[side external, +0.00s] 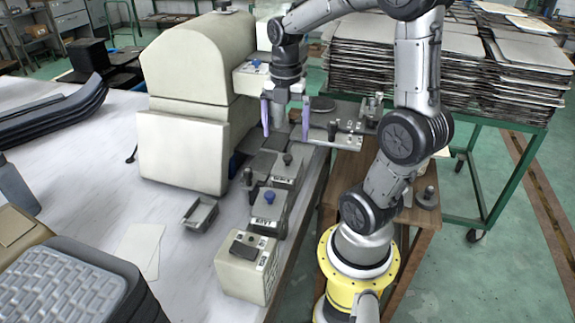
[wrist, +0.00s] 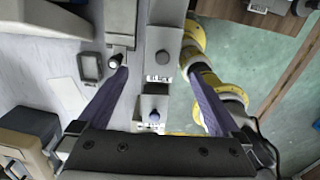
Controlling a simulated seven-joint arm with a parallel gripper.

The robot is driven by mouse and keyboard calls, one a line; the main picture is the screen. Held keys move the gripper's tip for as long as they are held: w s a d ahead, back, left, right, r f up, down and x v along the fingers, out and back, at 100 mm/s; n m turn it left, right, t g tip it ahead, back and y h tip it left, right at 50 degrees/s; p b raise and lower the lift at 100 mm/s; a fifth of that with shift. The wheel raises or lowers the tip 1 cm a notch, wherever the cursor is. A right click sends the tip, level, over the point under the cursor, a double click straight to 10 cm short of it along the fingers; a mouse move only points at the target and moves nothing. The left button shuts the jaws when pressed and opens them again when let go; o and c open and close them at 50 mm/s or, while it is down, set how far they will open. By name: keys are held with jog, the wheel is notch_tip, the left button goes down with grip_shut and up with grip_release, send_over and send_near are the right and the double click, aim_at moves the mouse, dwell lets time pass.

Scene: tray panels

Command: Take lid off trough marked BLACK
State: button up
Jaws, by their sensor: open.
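A grey trough with a lid carrying a black knob (side external: 287,160) stands in the row at the bench edge. The black knob also shows in the wrist view (wrist: 162,57). In front of it stands a similar trough whose lid has a blue knob (side external: 269,197); that blue knob shows lower in the wrist view (wrist: 154,115). My gripper (side external: 286,137) is open and empty, its purple fingers pointing down above and behind the black-knobbed lid. In the wrist view, the fingers lie on either side of the row.
A dark-knobbed piece (side external: 248,177) stands close left of the row. A small grey tray (side external: 200,213) lies on the bench. A beige box (side external: 247,268) stands in front. A large cream machine (side external: 190,100) rises at left; stacked panels (side external: 400,60) stand behind right.

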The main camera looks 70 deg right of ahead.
aim_at(287, 157)
jog(key=f, duration=0.8)
jog(key=shift+s+d+f, duration=0.1)
jog(key=shift+s+f, duration=0.1)
jog(key=shift+f, duration=0.15)
jog(key=c, duration=1.2)
